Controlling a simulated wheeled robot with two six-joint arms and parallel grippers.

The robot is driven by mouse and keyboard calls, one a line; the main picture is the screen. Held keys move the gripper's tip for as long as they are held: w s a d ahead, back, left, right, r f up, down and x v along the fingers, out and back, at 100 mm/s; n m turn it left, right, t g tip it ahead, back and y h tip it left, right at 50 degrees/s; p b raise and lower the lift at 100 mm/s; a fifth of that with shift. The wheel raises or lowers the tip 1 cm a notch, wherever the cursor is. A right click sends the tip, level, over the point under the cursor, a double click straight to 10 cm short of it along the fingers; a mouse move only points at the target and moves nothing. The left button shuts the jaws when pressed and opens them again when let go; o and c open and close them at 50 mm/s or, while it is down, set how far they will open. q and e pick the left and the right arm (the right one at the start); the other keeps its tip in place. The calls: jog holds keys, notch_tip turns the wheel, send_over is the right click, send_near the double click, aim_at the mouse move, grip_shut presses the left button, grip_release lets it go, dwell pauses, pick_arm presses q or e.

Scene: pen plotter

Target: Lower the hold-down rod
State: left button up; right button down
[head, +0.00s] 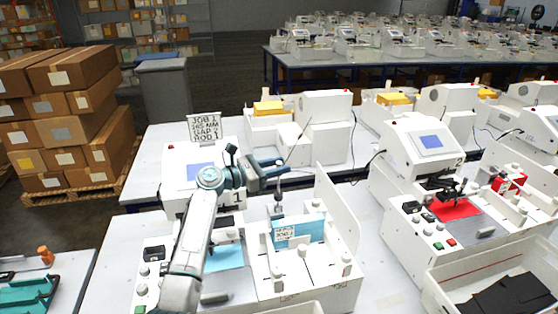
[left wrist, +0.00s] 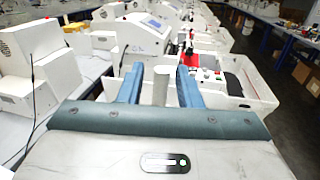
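The plotter marked 1 (head: 240,197) stands at centre left in the head view, with a blue sheet (head: 226,257) on its bed. A slim upright rod (head: 278,200) stands beside its white bin, below my left gripper. I cannot tell surely that it is the hold-down rod. My left gripper (head: 285,166) is above the plotter, its blue fingers apart. In the left wrist view, a pale upright post (left wrist: 160,86) shows between the fingers (left wrist: 160,82), with gaps on both sides. I cannot tell its distance from the fingers. My right gripper is not in view.
A job sign (head: 205,128) stands behind the plotter, and a small label card (head: 292,233) is in the white bin (head: 340,225). A second plotter (head: 425,150) with a red sheet (head: 455,208) stands to the right. A tray of dark sheets (head: 510,295) is at front right.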

pick_arm(q)
jog(key=shift+w+d, duration=0.1)
jog(key=shift+d, duration=0.1)
grip_shut()
